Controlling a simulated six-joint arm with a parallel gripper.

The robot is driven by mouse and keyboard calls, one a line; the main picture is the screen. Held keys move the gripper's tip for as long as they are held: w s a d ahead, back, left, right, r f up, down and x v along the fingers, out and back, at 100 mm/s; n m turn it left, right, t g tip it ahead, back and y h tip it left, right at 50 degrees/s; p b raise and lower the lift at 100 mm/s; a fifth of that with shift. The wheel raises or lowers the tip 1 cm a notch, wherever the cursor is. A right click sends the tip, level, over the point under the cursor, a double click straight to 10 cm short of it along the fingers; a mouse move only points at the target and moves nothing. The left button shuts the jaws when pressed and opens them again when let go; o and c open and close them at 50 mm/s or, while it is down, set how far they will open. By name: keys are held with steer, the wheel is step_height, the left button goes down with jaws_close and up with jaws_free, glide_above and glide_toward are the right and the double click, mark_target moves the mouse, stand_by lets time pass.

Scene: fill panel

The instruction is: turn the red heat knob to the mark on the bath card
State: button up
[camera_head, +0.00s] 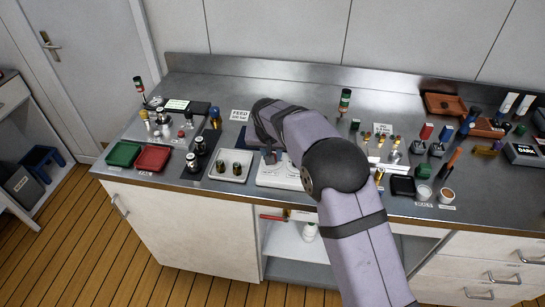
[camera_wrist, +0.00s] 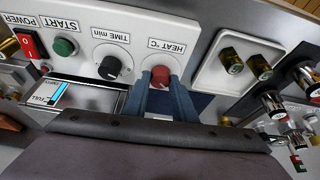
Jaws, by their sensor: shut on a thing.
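The red heat knob (camera_wrist: 160,75) is on a white control panel (camera_wrist: 127,22), under a label reading HEAT °C that appears upside down in the wrist view. My gripper (camera_wrist: 162,82) has one finger on each side of the knob and is shut on it. The knob's pointer and any scale around it are too small or hidden to read. In the head view my gripper (camera_head: 270,155) is over the white panel (camera_head: 275,182), and my arm hides much of it. I cannot tell which of the small cards is the bath card.
Beside the heat knob are a black time knob (camera_wrist: 110,67), a green start button (camera_wrist: 65,46) and a red power switch (camera_wrist: 29,44). A plate with two brass-and-black fittings (camera_head: 230,165) stands close to the left. Red (camera_head: 153,158) and green trays lie further left.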

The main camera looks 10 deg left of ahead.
steer(key=m+h, duration=0.1)
steer(key=m, duration=0.3)
steer(key=shift+a+m+h, duration=0.2)
steer(key=shift+m+h, duration=0.1)
steer(key=shift+h, duration=0.1)
steer(key=m, duration=0.1)
steer(key=m+h+p, duration=0.1)
steer(key=shift+w+r+m+g, duration=0.1)
steer(key=shift+r+m+g, duration=0.1)
steer(key=shift+m+g, duration=0.1)
steer(key=shift+a+m+p, duration=0.1)
steer(key=shift+m+p, duration=0.8)
steer(key=shift+p, duration=0.15)
steer(key=shift+f+m+g+h+p, duration=0.15)
steer(key=shift+m+g+h+p, duration=0.15)
steer(key=o, duration=1.1)
steer(key=shift+c, duration=0.2)
steer(key=shift+a+r+b, duration=0.2)
steer(key=shift+r+b, duration=0.15)
steer(key=shift+r, duration=0.25)
steer(key=v, duration=0.6)
